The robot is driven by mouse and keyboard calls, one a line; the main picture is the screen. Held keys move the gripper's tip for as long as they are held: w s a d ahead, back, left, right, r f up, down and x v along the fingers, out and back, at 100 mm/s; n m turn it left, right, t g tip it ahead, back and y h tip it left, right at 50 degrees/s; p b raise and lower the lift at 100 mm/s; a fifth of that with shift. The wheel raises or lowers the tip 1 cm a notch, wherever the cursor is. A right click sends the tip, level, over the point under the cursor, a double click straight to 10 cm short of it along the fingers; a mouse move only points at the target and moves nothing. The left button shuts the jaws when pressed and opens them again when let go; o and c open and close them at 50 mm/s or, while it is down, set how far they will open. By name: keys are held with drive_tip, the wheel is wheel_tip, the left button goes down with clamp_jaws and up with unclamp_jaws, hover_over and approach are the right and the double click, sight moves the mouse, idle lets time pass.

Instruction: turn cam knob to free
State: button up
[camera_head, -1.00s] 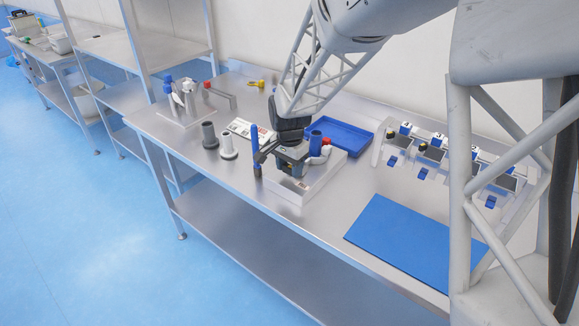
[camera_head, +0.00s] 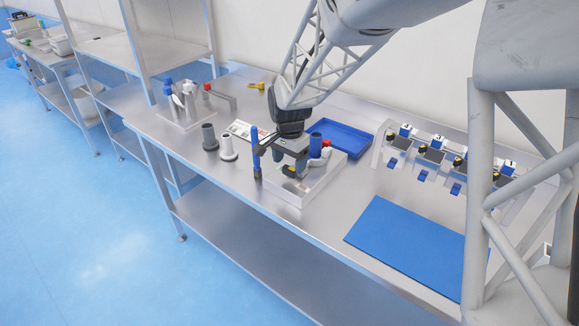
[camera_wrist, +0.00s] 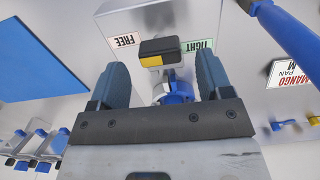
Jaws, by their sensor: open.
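The cam knob (camera_wrist: 160,50) is a dark bar with a yellow face, on a pale metal fixture (camera_head: 318,181). In the wrist view it lies crosswise just beyond my fingertips, between a FREE label (camera_wrist: 124,40) on its left and a green TIGHT label (camera_wrist: 198,50) on its right. My gripper (camera_wrist: 162,75) is open, with one finger on each side of the knob's line and a gap to each. In the head view my gripper (camera_head: 290,167) is low over the fixture and partly hides the knob. I cannot tell whether it touches.
A blue post (camera_head: 255,160) stands close left of my gripper, and a blue cylinder (camera_head: 316,146) close right. A blue tray (camera_head: 341,136) lies behind. A blue mat (camera_head: 415,240) lies front right. A grey and a white holder (camera_head: 228,148) stand to the left.

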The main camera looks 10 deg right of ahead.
sight(291, 169)
wheel_tip(291, 169, up, 5)
drive_tip(key=shift+f, duration=0.1)
idle(0.3)
drive_tip(key=shift+s+d+r, duration=0.15)
drive_tip(key=shift+s+r, duration=0.1)
drive_tip(key=s+d+r+n+t, duration=0.1)
drive_tip(key=s+d+r+n, duration=0.1)
drive_tip(key=s, duration=0.9)
drive_tip(key=s+d+r+n, duration=0.3)
drive_tip(key=s+n, duration=0.1)
drive_tip(key=s, duration=0.7)
drive_tip(key=s+d+r+n+t, duration=0.1)
drive_tip(key=s+d+r+n, duration=0.2)
drive_tip(key=s, duration=0.8)
drive_tip(key=shift+d+t, duration=0.3)
drive_tip(key=shift+d, duration=0.05)
drive_tip(key=shift+c, duration=0.4)
